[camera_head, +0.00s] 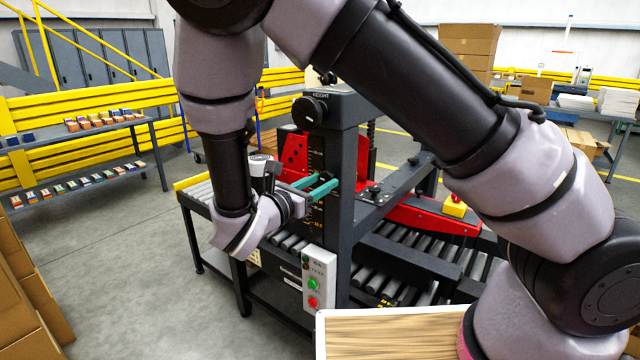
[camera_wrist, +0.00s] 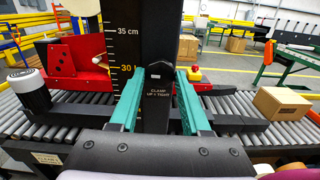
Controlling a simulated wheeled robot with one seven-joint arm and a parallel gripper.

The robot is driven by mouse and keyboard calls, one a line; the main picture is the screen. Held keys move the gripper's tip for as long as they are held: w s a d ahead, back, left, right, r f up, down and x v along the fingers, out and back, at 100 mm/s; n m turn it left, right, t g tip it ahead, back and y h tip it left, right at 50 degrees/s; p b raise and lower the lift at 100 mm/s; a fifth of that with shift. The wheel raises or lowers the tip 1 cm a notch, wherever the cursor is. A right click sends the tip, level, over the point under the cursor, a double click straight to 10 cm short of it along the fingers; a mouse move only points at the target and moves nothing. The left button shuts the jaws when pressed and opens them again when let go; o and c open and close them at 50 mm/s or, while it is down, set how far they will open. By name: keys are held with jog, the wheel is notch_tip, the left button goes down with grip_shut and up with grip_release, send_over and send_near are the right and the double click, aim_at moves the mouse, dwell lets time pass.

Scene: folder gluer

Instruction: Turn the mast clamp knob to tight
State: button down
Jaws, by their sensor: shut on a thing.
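My gripper (camera_head: 326,184) reaches the front of the dark mast (camera_head: 343,140), its two teal fingers level. In the wrist view my gripper (camera_wrist: 160,78) is shut on the mast clamp knob (camera_wrist: 158,76), a dark block between the fingers. Lettering reading "CLAMP UP = TIGHT" shows between the fingers. The knob looks about upright there, but dark on dark makes its exact angle hard to tell. In the head view the fingers mostly hide it. A scale on the mast shows 30 and 35 cm beside the left finger.
A round HEIGHT knob (camera_head: 309,112) sits higher on the mast. A control box (camera_head: 319,278) with green and red buttons is below my gripper. Red guards (camera_head: 432,217) and rollers lie behind. A cardboard box (camera_wrist: 282,103) rests at the right in the wrist view.

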jog(key=m, duration=0.8)
jog(key=shift+m, duration=0.4)
jog(key=m, duration=0.4)
jog(key=shift+m, duration=2.3)
jog(key=shift+c, duration=1.9)
grip_release()
jog(key=shift+r, duration=0.1)
jog(key=shift+a, duration=0.1)
